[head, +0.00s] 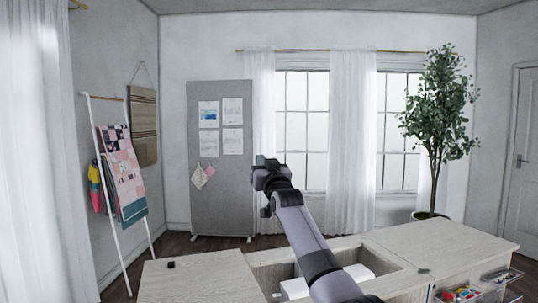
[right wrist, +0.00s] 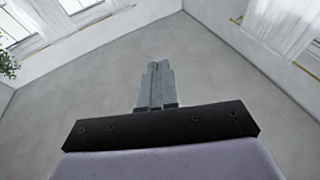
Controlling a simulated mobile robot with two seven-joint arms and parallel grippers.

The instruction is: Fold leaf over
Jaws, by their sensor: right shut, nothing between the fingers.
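The sewing cabinet stands low in the head view, with a pale wood top around an open rectangular well. One pale panel (head: 200,276) lies flat left of the well; another broad panel (head: 445,244) lies flat to its right. I cannot tell which of them is the leaf. My right gripper (head: 262,162) is raised high above the cabinet, apart from it, in front of the grey board. In the right wrist view its fingers (right wrist: 157,84) are together and empty, pointing up towards bare wall and ceiling. My left gripper is out of view.
A white object (head: 293,288) sits in the well, partly hidden by my right arm. A small dark piece (head: 171,264) is on the left panel. Clear trays (head: 464,294) with colourful items are at the cabinet's front right. A potted tree (head: 438,110) stands behind.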

